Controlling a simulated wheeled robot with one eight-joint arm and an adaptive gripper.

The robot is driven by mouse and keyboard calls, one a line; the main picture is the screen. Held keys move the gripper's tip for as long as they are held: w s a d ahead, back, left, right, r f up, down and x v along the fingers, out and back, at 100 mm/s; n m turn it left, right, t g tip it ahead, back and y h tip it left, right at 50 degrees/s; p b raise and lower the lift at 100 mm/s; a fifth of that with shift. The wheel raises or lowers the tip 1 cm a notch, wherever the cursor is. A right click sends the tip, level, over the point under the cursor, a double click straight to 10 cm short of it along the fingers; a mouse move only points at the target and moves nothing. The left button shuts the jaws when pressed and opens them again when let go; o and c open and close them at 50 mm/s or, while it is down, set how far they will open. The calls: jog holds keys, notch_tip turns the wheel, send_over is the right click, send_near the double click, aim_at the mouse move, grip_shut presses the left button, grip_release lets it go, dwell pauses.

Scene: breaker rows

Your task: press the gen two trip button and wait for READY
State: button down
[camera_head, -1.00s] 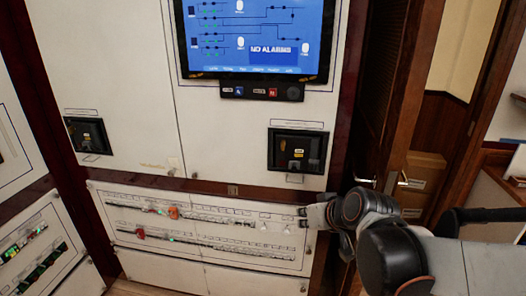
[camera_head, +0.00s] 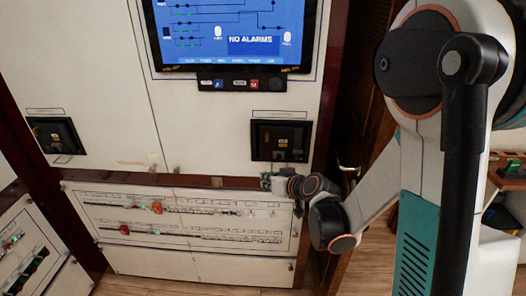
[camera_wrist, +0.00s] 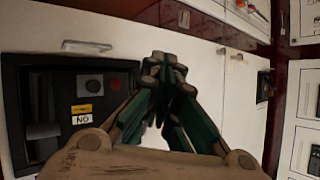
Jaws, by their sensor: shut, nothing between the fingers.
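The right black breaker unit (camera_head: 282,140) is set in the white cabinet below the screen; a similar left unit (camera_head: 55,135) is across the cabinet. Which is gen two I cannot read. No READY text is legible.
The blue screen (camera_head: 238,32) reads NO ALARMS, with a small control strip (camera_head: 242,84) under it. A lower panel (camera_head: 190,222) carries rows of breakers with red and green marks. A wooden door with a handle (camera_head: 349,169) stands to the right. Wooden floor lies below.

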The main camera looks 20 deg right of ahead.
aim_at(267, 154)
jog(key=shift+w, duration=0.1)
dwell(0.3)
jog(key=w+d, duration=0.2)
jog(key=w, duration=0.6)
jog(key=shift+d+p, duration=0.35)
jog(key=shift+p, duration=0.05)
jog(key=shift+w, duration=0.2)
dwell(1.0)
jog(key=shift+w+d, duration=0.15)
jog(key=shift+w, duration=0.1)
jog(key=shift+w+d, duration=0.1)
jog(key=shift+w, duration=0.3)
dwell(0.7)
jog(key=shift+s+b, duration=0.15)
jog(key=shift+b, duration=0.15)
jog(key=shift+s+a, duration=0.25)
jog(key=shift+s, duration=0.4)
